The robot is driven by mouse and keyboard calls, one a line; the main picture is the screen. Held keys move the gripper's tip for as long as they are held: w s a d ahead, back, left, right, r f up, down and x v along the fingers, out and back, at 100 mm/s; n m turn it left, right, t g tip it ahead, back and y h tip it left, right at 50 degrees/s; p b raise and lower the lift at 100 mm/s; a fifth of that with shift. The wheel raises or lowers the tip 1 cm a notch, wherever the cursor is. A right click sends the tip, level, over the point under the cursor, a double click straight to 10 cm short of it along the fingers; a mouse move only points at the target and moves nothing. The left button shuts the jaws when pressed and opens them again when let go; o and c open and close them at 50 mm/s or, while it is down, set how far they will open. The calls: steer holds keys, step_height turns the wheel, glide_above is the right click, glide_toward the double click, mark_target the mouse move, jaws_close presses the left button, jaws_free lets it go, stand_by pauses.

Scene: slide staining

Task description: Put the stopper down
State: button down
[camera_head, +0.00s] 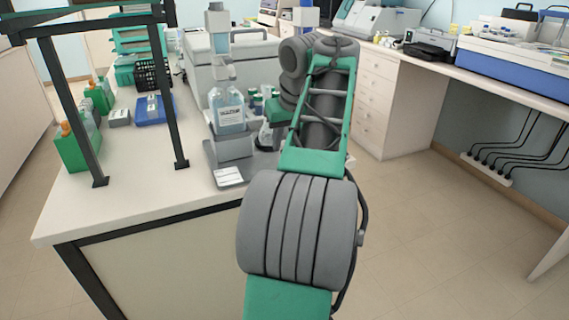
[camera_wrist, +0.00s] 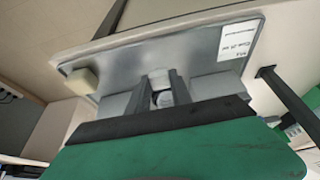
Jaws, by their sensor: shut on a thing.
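My gripper (camera_wrist: 162,92) shows in the wrist view, its two dark fingers closed in on a small, pale, rounded piece, which I take to be the stopper (camera_wrist: 162,99). Only a little of the stopper shows between the fingers. Beyond the fingers is a flat grey metal surface (camera_wrist: 190,48) with a white printed label (camera_wrist: 236,49) at one end. I cannot tell whether the stopper touches this surface. In the head view my arm hides the gripper and the stopper.
A pale block (camera_wrist: 82,81) sits at the left of the metal surface. In the head view a labelled clear bottle (camera_head: 229,112) stands on a grey apparatus left of my arm. Dark frame posts (camera_head: 171,95), a blue tray (camera_head: 153,111) and green-boxed bottles (camera_head: 77,147) are farther left.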

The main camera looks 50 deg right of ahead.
steer(key=b+x, duration=0.2)
steer(key=x, duration=0.1)
steer(key=b+x, duration=0.1)
steer(key=shift+s+f, duration=0.35)
steer(key=shift+r, duration=0.2)
steer(key=shift+f, duration=0.15)
steer(key=c, duration=1.1)
jaws_free()
steer(key=shift+c, duration=0.2)
